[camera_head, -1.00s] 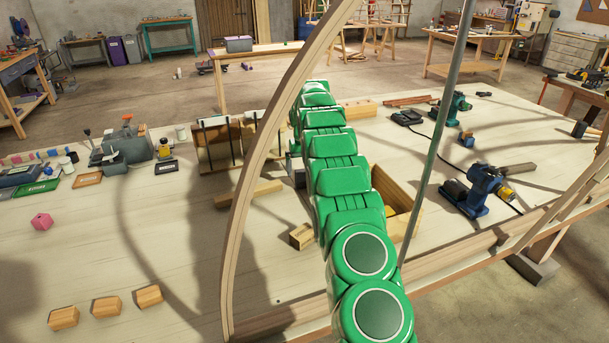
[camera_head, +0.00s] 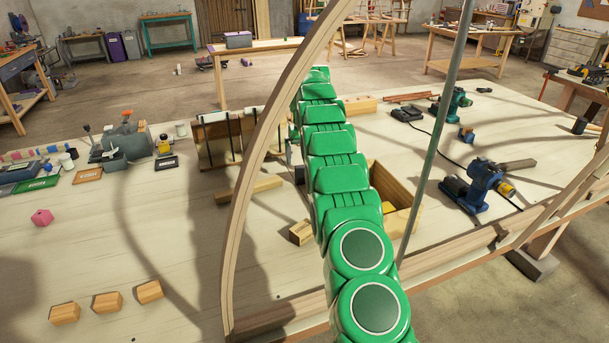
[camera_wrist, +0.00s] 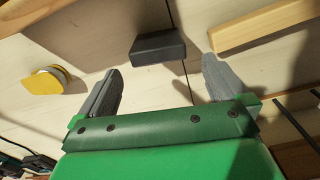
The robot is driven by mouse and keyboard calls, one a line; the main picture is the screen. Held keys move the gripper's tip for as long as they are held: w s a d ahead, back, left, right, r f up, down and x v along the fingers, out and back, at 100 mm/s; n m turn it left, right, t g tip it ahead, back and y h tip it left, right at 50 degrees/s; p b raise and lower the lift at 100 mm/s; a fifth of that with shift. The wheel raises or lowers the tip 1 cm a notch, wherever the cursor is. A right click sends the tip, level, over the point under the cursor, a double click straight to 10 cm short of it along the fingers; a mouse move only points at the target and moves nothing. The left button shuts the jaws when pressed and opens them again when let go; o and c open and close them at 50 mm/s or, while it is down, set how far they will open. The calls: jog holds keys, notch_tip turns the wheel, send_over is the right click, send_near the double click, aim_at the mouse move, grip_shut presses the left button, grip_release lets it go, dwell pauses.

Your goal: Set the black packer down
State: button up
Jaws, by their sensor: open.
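The black packer (camera_wrist: 158,48) shows in the wrist view as a small dark block lying on the pale bench top. It is just beyond the fingertips, in the gap between them, with bare wood visible around it. My gripper (camera_wrist: 161,68) is open, its two grey fingers spread wider than the packer and not seen touching it.
A wooden strip (camera_wrist: 265,25) lies right of the packer, and a yellow round item (camera_wrist: 42,83) is at left. In the head view a curved lath (camera_head: 240,200) stands close to my arm. An open wooden box (camera_head: 400,190) and a small block (camera_head: 300,232) are nearby.

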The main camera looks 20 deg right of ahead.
aim_at(305, 183)
jog(key=shift+s+a+r, duration=0.1)
jog(key=shift+s, duration=0.4)
jog(key=shift+f, duration=4.05)
